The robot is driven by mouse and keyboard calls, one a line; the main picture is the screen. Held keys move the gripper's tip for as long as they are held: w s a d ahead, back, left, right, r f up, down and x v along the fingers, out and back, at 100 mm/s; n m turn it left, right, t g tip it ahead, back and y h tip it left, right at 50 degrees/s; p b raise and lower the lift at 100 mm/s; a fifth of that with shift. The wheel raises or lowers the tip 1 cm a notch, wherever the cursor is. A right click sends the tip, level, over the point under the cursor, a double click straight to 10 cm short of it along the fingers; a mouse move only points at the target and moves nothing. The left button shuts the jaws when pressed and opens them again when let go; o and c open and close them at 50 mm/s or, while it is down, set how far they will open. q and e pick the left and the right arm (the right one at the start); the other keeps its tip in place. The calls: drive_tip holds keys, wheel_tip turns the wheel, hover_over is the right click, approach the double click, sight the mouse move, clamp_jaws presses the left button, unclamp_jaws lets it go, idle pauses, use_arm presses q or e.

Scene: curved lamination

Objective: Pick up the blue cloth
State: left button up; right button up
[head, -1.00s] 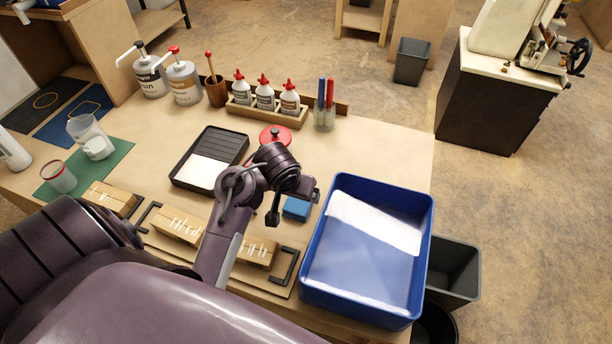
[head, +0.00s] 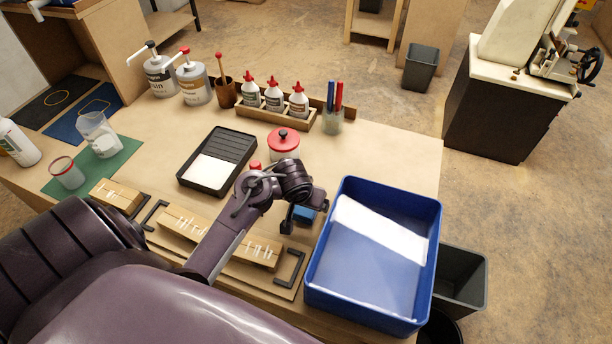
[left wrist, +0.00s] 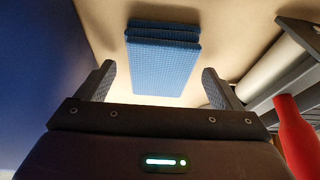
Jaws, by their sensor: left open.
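The blue cloth (left wrist: 160,65) lies folded on the bench, with a waffle-like texture, in the left wrist view. In the head view only part of the blue cloth (head: 304,214) shows beside my gripper, left of the blue tray. My left gripper (left wrist: 158,88) is open. Its fingers stand to either side of the cloth's near part in the picture, and I see no contact. In the head view the left gripper (head: 290,222) hangs over the cloth and hides part of it. My right gripper is not in view.
A large blue tray (head: 317,285) with white sheet material stands just right of the cloth. A black tray (head: 233,146) and a red-lidded pot (head: 283,141) are behind. A red object (left wrist: 294,135) is near the gripper's right side. Wooden blocks (head: 184,223) lie left.

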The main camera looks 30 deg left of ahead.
use_arm(q)
drive_tip(key=shift+f, duration=0.2)
idle(0.3)
drive_tip(key=shift+c, duration=0.5)
drive_tip(key=c, duration=1)
